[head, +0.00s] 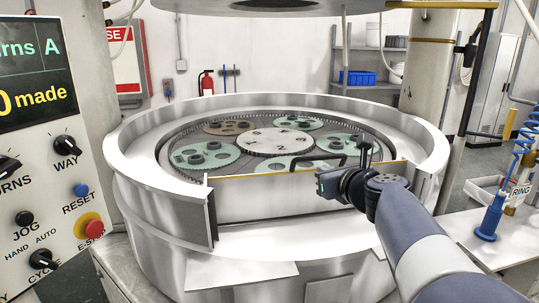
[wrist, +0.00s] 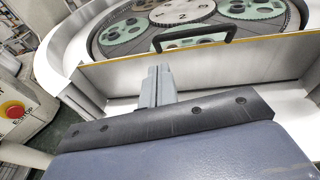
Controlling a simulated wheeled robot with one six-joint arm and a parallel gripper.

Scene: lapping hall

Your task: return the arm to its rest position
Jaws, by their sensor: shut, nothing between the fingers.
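My gripper (wrist: 157,75) shows in the wrist view with its two grey fingers shut together and nothing between them. The fingers stand in front of the upright white front panel (wrist: 115,78) of the round lapping machine, below and a little left of its black handle (wrist: 195,36). In the head view my arm reaches in from the lower right, and its bent end is in front of the same panel (head: 255,198), near the right side of the handle (head: 318,161). The fingers are hard to make out there.
The round machine (head: 145,170) fills the middle, with green carriers (head: 208,155) inside its rim. A control panel (head: 45,190) with a red stop button stands at left. At right a bench (head: 500,237) holds a blue tool (head: 490,215) with a coiled hose.

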